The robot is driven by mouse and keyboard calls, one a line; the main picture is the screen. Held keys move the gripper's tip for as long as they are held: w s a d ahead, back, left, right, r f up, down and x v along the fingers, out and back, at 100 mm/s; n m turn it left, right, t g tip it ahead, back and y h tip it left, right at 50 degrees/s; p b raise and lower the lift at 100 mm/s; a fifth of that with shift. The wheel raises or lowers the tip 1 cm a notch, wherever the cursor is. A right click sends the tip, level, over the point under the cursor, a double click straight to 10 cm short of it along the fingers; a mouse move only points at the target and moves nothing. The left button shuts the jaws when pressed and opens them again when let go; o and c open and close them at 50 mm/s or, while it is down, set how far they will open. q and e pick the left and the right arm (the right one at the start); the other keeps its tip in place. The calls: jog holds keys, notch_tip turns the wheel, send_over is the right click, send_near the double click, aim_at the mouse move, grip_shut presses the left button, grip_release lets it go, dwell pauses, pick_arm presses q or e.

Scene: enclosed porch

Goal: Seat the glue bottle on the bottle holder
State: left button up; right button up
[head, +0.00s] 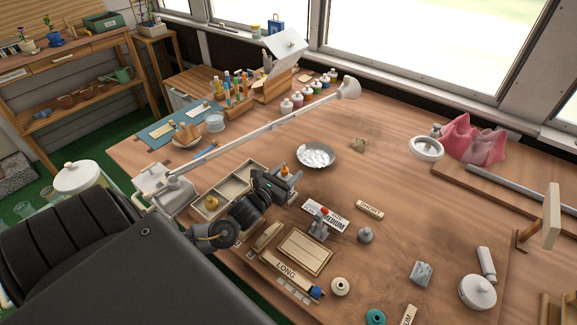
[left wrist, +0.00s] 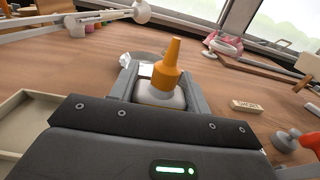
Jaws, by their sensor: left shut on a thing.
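The glue bottle has an orange tapered nozzle and a pale body. It shows in the left wrist view (left wrist: 166,72), nozzle up, between the two grey fingers of my left gripper (left wrist: 160,92). The gripper is shut on the body. In the head view, my left gripper (head: 286,184) is over the workbench beside the divided tray, with the bottle's orange tip (head: 284,170) showing; its lower part is hidden. I cannot tell for sure which thing is the bottle holder. My right gripper is not in view.
A metal bowl (head: 316,156) stands behind the gripper, and a divided tray (head: 239,184) lies to its left. A red-knobbed grey device (head: 321,222) and a wooden panel (head: 305,252) lie nearer. A white lamp arm (head: 265,129) crosses above. The bench centre right is fairly clear.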

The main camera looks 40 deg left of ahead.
aim_at(281, 179)
pick_arm(q)
jog(key=shift+f+b, duration=0.5)
jog(key=shift+f, duration=0.25)
jog(key=o, duration=1.7)
jog(key=shift+o, duration=0.2)
jog(key=shift+s+r, duration=0.1)
jog(key=shift+s+r+p, duration=0.2)
jog(key=shift+s+p, duration=0.2)
jog(key=shift+p, duration=0.2)
jog(key=shift+s+d+r+p, duration=0.1)
jog(key=shift+s+r+p, duration=0.15)
jog(key=shift+s+p, duration=0.35)
jog(key=shift+s+a+r+p, duration=0.1)
jog(key=shift+s+r+p, duration=0.15)
jog(key=shift+s+p, duration=0.4)
jog(key=shift+s+d+r+p, duration=0.1)
jog(key=shift+s+r+p, duration=0.15)
jog(key=shift+s+p, duration=0.35)
jog(key=shift+s, duration=0.2)
